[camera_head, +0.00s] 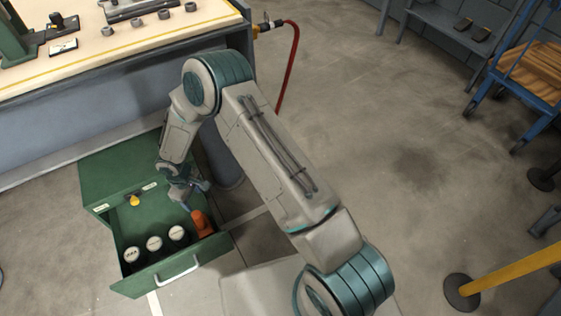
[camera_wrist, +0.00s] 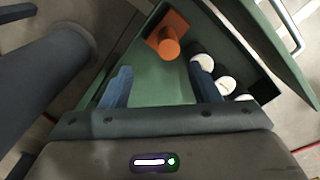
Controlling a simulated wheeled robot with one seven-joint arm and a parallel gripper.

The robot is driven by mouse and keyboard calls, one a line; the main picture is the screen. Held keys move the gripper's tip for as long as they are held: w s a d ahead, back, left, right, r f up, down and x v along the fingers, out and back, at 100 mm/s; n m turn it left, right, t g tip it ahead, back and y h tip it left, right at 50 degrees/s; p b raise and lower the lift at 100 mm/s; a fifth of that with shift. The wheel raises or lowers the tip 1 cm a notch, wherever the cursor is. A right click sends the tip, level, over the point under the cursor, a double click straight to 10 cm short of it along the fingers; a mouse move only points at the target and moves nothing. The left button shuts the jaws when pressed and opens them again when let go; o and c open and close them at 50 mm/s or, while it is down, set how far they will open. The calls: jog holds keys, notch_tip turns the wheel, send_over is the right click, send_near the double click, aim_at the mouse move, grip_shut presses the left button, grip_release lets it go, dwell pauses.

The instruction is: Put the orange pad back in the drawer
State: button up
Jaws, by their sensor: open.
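The orange pad (camera_head: 202,224) lies inside the open green drawer (camera_head: 208,250), in its right front corner. It looks like a block with a round knob. In the wrist view the orange pad (camera_wrist: 168,38) is beyond my fingertips, near the drawer's corner, and nothing touches it. My gripper (camera_head: 190,197) is open and empty, low over the drawer just behind the pad. In the wrist view the two blue fingers of my gripper (camera_wrist: 160,80) are wide apart with only green drawer floor between them.
Three dark jars with white lids (camera_head: 154,244) stand in a row left of the pad. The drawer handle (camera_head: 177,270) faces front. The green cabinet (camera_head: 115,170) is behind, beside a workbench (camera_head: 130,50). A red hose (camera_head: 292,60) hangs from the bench.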

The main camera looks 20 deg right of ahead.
jog(key=s+d+r+m+h, duration=0.1)
jog(key=d+r+m, duration=0.2)
jog(key=d+r, duration=0.7)
jog(key=s+d+r+m+h, duration=0.1)
jog(key=d+r+m, duration=0.1)
jog(key=d+r, duration=0.8)
jog(key=s+d+r+m+y, duration=0.1)
jog(key=s+d+r+m, duration=0.2)
jog(key=s+r, duration=0.4)
jog(key=s+d+r+m+t+y, duration=0.1)
jog(key=s+d+r+m, duration=0.2)
jog(key=s, duration=0.7)
notch_tip(320, 180, up, 4)
jog(key=shift+s+d+r, duration=0.1)
jog(key=shift+s+d, duration=0.15)
jog(key=shift+d, duration=0.7)
jog(key=shift+c, duration=0.4)
jog(key=c, duration=0.4)
jog(key=shift+o, duration=0.2)
jog(key=shift+a, duration=0.15)
